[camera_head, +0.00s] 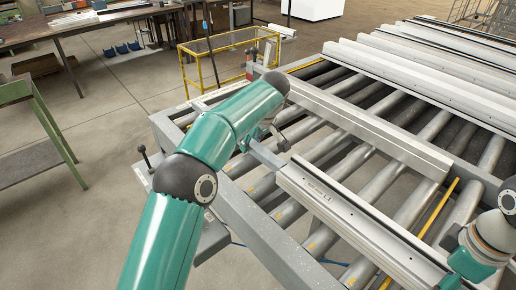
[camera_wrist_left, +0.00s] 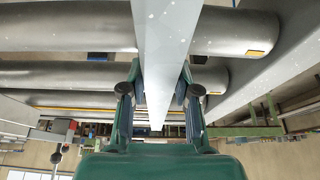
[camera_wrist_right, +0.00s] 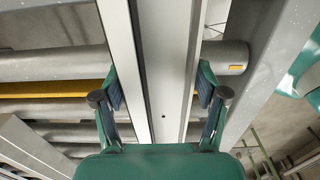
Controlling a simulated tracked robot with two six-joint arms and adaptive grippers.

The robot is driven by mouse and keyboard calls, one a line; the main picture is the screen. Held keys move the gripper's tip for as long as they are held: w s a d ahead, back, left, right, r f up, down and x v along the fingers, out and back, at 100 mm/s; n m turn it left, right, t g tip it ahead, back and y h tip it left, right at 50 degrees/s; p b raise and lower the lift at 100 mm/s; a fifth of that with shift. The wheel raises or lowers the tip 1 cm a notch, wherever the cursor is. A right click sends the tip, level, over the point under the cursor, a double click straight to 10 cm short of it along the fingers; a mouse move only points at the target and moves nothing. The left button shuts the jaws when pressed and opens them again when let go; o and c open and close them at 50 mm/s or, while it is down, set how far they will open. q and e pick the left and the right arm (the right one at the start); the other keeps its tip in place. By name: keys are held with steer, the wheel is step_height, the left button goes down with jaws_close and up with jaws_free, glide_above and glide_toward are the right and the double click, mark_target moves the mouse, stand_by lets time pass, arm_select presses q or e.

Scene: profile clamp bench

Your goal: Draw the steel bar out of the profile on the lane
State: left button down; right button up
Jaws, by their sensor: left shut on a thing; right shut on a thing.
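The white profile (camera_head: 345,213) lies on the roller lane (camera_head: 305,243), its near end at the middle of the head view. The grey steel bar (camera_head: 264,154) sticks out of that end toward the left. My left gripper (camera_head: 262,142) is shut on the bar; in the left wrist view the bar (camera_wrist_left: 165,40) runs between its fingers (camera_wrist_left: 159,88). My right gripper (camera_wrist_right: 159,96) is shut on the profile (camera_wrist_right: 162,60), with one finger on each side. In the head view it is mostly hidden at the lower right. How much bar remains inside the profile is hidden.
A light clamp beam (camera_head: 365,130) crosses the rollers behind the profile. More white profiles (camera_head: 425,75) lie at the back right. A yellow frame (camera_head: 205,72) stands behind the lane's end. Floor is open to the left, before a green bench (camera_head: 35,140).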

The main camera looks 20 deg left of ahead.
arm_select(q)
steer(key=shift+w+a, duration=0.45)
steer(key=shift+a, duration=0.35)
steer(key=c, duration=0.8)
jaws_free()
steer(key=shift+o, duration=0.2)
steer(key=shift+d+r, duration=0.1)
steer(key=shift+r, duration=0.05)
steer(key=shift+v, duration=3.55)
steer(key=shift+s, duration=0.1)
arm_select(e)
steer(key=o, duration=1.9)
steer(key=shift+c, duration=0.2)
